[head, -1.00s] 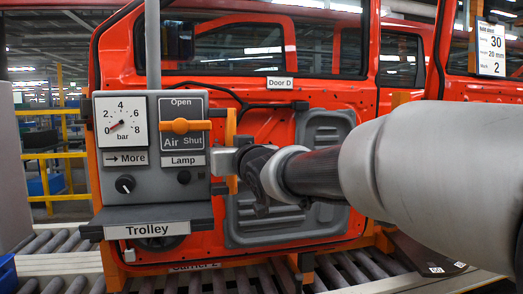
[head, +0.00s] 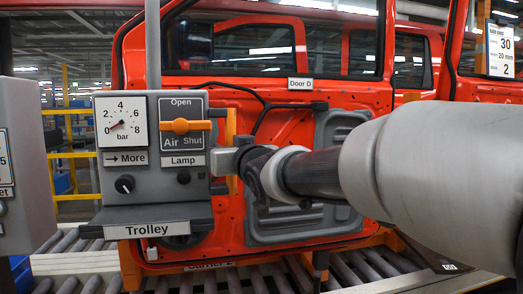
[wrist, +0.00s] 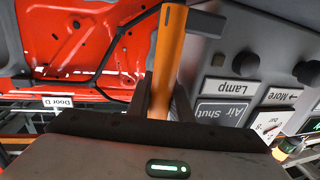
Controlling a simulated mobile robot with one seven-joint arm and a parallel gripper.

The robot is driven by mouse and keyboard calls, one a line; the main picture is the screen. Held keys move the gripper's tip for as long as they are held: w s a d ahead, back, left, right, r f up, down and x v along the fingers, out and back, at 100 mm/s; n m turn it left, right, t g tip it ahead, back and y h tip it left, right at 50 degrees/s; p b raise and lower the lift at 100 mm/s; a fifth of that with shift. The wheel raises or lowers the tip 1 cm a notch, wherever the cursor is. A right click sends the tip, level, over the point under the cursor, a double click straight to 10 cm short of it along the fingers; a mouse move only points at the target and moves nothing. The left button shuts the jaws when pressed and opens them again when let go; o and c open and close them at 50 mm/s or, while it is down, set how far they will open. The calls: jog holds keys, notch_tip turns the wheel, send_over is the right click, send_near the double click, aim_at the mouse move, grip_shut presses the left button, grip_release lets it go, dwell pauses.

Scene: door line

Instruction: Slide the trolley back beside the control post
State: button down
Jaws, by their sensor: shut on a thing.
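The trolley (head: 152,185) is a grey panel box with a shelf labelled "Trolley", hanging from a grey pole. It carries a round gauge near 0, a horizontal orange air lever and a lamp knob. An upright orange handle (head: 231,125) stands at its right side. My gripper (head: 230,166) is shut on this handle. In the wrist view the orange handle (wrist: 168,55) runs up between the fingers of my gripper (wrist: 158,108). A grey cabinet (head: 22,165), apparently the control post, stands at the left edge, partly cut off. A gap lies between it and the trolley.
A red car door (head: 285,115) labelled "Door D" hangs close behind the trolley. A roller conveyor (head: 265,280) runs below. A yellow railing (head: 75,155) stands behind the gap at left. A label sheet (head: 499,50) hangs at upper right.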

jog(key=c, duration=1.9)
grip_release()
jog(key=shift+o, duration=0.2)
jog(key=shift+s+d, duration=0.1)
jog(key=p+v, duration=0.2)
jog(key=v, duration=1.5)
jog(key=shift+p, duration=0.3)
jog(key=shift+s+d, duration=0.1)
